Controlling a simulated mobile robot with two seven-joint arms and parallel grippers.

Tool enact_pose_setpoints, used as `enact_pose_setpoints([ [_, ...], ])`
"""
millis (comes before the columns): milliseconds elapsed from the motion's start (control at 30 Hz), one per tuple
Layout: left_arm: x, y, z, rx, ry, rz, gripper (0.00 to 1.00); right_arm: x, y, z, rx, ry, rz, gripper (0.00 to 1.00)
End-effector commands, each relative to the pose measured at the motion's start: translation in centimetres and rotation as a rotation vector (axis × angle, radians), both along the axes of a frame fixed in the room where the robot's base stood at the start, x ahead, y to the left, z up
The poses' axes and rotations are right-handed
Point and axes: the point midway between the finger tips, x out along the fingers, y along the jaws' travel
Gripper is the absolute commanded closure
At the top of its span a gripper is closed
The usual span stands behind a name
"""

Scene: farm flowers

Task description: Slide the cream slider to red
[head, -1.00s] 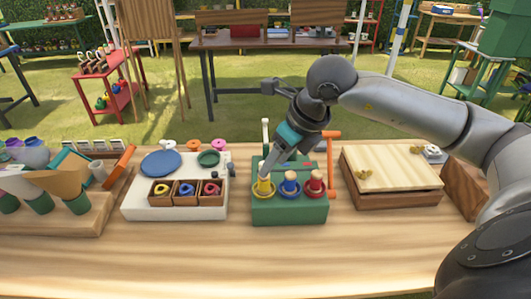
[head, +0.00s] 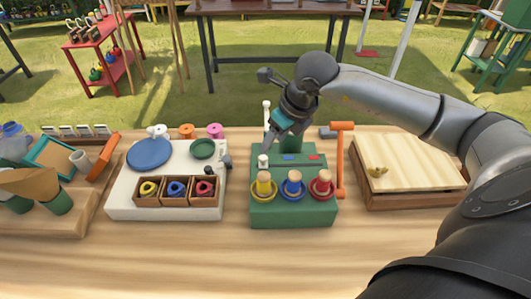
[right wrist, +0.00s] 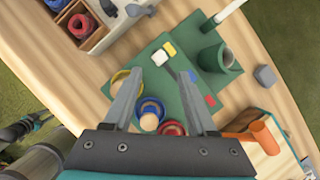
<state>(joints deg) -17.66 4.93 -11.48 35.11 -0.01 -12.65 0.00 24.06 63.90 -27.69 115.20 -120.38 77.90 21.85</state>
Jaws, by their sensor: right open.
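The cream slider (head: 263,160) is a small pale block at the left end of a marked strip on the green box (head: 295,216). In the right wrist view the cream slider (right wrist: 160,57) sits beside a yellow mark (right wrist: 169,48). A blue mark (head: 288,158) and a red mark (head: 315,157) lie to its right in the head view. My right gripper (head: 270,146) is above and just behind the slider. In the right wrist view its open fingers (right wrist: 157,73) point toward the slider, with nothing between them. My left gripper is out of view.
Pegs with yellow (head: 264,184), blue (head: 293,186) and red (head: 321,186) rings stand in front of the strip. An orange-handled lever (head: 341,160) is at the box's right side. A white board (head: 120,205) is left, a wooden case (head: 415,170) right. The table front is clear.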

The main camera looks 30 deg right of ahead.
Motion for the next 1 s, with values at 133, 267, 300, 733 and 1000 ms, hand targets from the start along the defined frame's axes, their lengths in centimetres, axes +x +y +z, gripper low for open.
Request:
enact_pose_setpoints([
  [133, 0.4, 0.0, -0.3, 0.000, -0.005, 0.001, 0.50, 1.2, 0.4, -3.2, 0.004, 0.002, 0.000, 0.43],
  [267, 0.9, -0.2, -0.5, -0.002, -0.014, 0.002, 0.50, 2.0, 0.6, -5.1, 0.001, 0.001, -0.001, 0.43],
  [300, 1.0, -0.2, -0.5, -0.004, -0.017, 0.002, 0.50, 2.2, 0.6, -5.6, 0.002, 0.001, 0.000, 0.43],
  [733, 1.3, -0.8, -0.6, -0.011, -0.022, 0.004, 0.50, 2.8, 0.7, -7.0, 0.000, -0.001, 0.001, 0.43],
  [1000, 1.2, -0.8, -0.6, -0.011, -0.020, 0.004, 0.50, 2.8, 0.7, -6.9, 0.000, -0.001, 0.001, 0.65],
])
